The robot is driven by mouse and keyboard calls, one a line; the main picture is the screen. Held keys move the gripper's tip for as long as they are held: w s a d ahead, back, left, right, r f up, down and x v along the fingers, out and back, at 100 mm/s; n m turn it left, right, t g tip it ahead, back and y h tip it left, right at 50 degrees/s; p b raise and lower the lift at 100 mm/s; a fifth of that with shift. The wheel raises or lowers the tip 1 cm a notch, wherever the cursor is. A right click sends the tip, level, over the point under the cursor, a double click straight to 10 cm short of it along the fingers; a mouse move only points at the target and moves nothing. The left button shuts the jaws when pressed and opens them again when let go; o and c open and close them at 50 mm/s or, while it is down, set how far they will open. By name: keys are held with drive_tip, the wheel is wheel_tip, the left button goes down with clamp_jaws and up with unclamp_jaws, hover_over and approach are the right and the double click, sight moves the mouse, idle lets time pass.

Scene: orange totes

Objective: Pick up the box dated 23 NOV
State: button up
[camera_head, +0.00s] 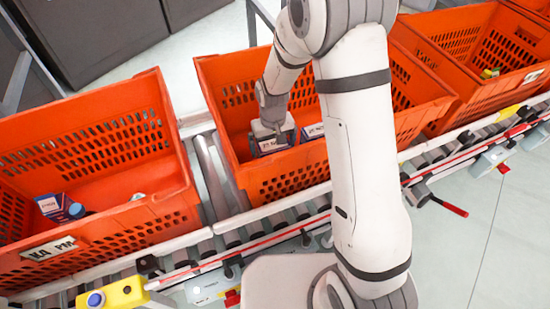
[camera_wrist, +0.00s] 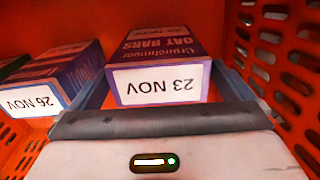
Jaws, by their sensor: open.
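The box dated 23 NOV (camera_wrist: 165,52) is purple with a white date label and "Crunchmeal Oat Bars" print. It shows upside down in the wrist view, in the middle between my gripper's fingers. My gripper (camera_head: 270,130) reaches down into the middle orange tote (camera_head: 270,188). In the wrist view my gripper (camera_wrist: 158,95) is open, with one finger at each side of the 23 NOV box. A purple box dated 26 NOV (camera_wrist: 48,82) stands just left of the left finger. In the head view my gripper partly hides the boxes, and their dates are too small to read.
The tote's perforated wall (camera_wrist: 285,70) is close on the right in the wrist view. Another box edge (camera_wrist: 12,66) shows at the far left. Orange totes stand left (camera_head: 90,130) and right (camera_head: 480,60) on the roller conveyor (camera_head: 290,225), each holding small items.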

wheel_tip(320, 180, down, 4)
drive_tip(key=shift+f+b, duration=0.15)
drive_tip(key=shift+b, duration=0.45)
drive_tip(key=c, duration=1)
